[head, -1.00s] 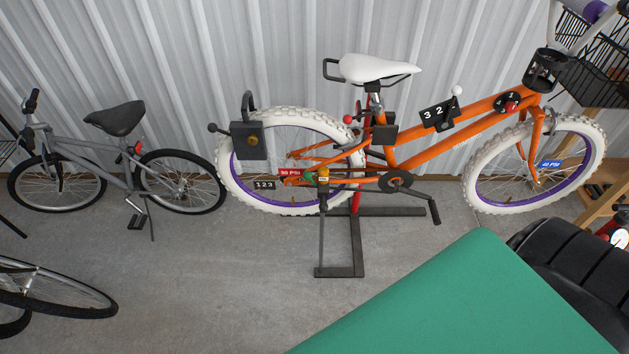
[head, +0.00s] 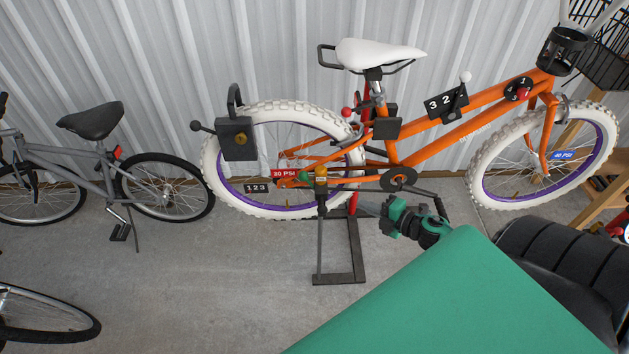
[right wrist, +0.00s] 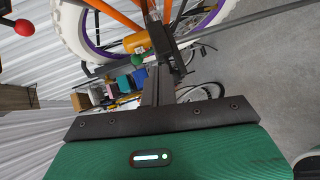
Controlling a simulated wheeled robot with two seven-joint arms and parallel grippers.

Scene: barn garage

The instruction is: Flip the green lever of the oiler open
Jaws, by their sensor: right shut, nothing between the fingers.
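The oiler (head: 321,172) is a small orange-yellow cylinder on a dark upright post beside the bike's rear wheel. Its green lever (head: 308,178) shows as a small green patch at its left side. In the right wrist view the oiler (right wrist: 136,42) is at the upper middle, with the green lever (right wrist: 137,60) just below it. My right gripper (head: 364,208) is shut and empty, to the right of and lower than the oiler in the head view. In the right wrist view its fingers (right wrist: 153,72) point toward the oiler, close to the lever; contact cannot be told. My left gripper is out of view.
The orange bike (head: 430,150) with white tyres is held on a dark stand (head: 340,279). A dark box with a lever (head: 237,139) is by the rear wheel. A grey bike (head: 70,160) stands at left.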

